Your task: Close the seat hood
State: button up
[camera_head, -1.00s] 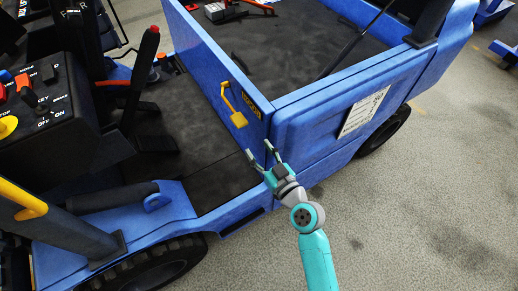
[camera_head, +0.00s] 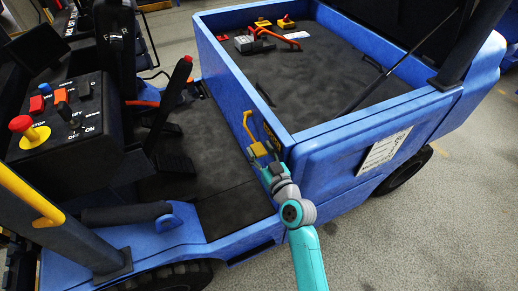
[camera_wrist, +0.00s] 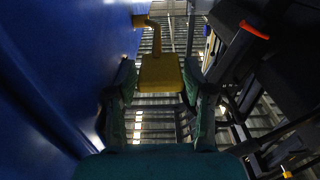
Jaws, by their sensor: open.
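A blue open-topped box (camera_head: 345,150) on the vehicle has a dark floor and a dark strut (camera_head: 405,60) rising from it toward the top right. I cannot make out the seat hood clearly; a dark panel at the top right may be part of it. A yellow handle (camera_head: 257,149) hangs on the box's side wall facing the footwell. My gripper (camera_head: 262,162) is at this handle. In the wrist view, the handle's flat yellow grip (camera_wrist: 160,73) lies between the two open fingers of my gripper (camera_wrist: 159,88). I cannot tell whether they touch it.
A control console (camera_head: 65,115) with red and yellow knobs stands at the left, with a red-tipped lever (camera_head: 187,64) beside it. The footwell floor (camera_head: 200,150) is clear. Small red and yellow parts (camera_head: 270,38) lie inside the box. Grey ground lies at the right.

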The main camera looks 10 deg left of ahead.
jog(key=shift+w+a, duration=0.25)
jog(key=shift+w, duration=0.15)
grip_shut()
jog(key=shift+f, duration=1.2)
grip_release()
jog(key=shift+r, duration=0.1)
